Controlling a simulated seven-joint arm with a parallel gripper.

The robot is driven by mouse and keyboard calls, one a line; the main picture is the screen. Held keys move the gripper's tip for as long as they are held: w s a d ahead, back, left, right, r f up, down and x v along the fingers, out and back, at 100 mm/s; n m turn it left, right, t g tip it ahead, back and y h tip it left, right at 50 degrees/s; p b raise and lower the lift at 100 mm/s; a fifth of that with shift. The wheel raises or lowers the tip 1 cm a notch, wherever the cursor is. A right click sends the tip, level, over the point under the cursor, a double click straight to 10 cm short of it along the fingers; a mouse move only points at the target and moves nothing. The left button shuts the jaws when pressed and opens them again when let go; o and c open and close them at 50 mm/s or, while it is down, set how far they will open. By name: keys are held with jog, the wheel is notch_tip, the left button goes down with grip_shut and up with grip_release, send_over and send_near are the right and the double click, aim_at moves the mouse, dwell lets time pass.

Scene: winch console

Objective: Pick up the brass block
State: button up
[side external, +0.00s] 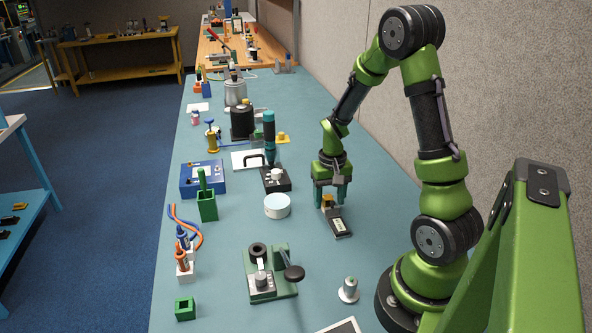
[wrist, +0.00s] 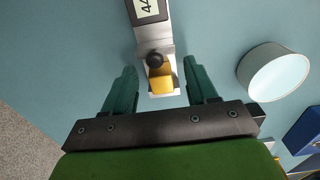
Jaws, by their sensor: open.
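The brass block (wrist: 159,81) is a small yellow block at the near end of a slim grey device with a number display (wrist: 150,12). A round black knob (wrist: 154,60) on the device covers part of the block in the wrist view. In the side view the block (side external: 327,200) shows beside the device (side external: 340,224), low on the bench and partly hidden by a finger. My gripper (wrist: 162,74) is open, its two dark green fingers on either side of the block with gaps on both sides. In the side view my gripper (side external: 331,204) points down close to the bench.
A white round tub (side external: 277,206) stands left of my gripper; it also shows in the wrist view (wrist: 279,78). A green fixture with a black knob (side external: 270,273) and a small metal post (side external: 348,290) stand nearer. A black base with a teal column (side external: 275,179) stands beyond the tub.

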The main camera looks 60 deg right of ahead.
grip_shut()
jog(key=shift+r, duration=0.15)
